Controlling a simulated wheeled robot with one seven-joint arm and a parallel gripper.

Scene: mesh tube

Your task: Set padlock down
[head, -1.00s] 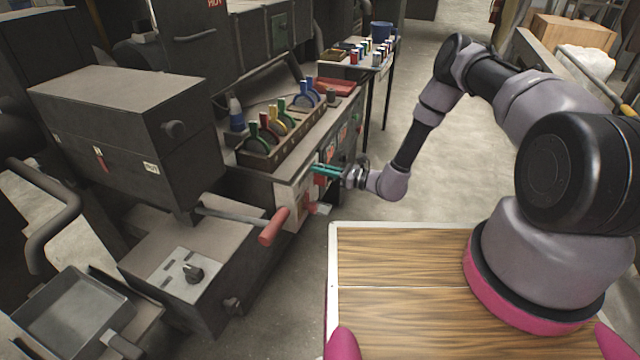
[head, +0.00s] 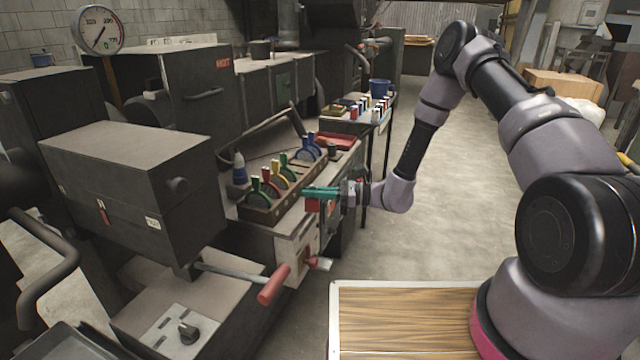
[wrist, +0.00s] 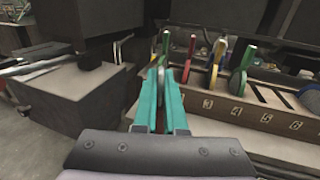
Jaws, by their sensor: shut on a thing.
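My gripper (head: 308,191) has teal fingers and is shut on a small red thing, which I take to be the padlock (head: 316,206).
A numbered rack (head: 262,214) on the bench holds several coloured ring-shaped pieces. A red-handled lever (head: 273,285) juts out in front. A red tray (head: 333,141) lies beyond the rack. Open floor lies right.

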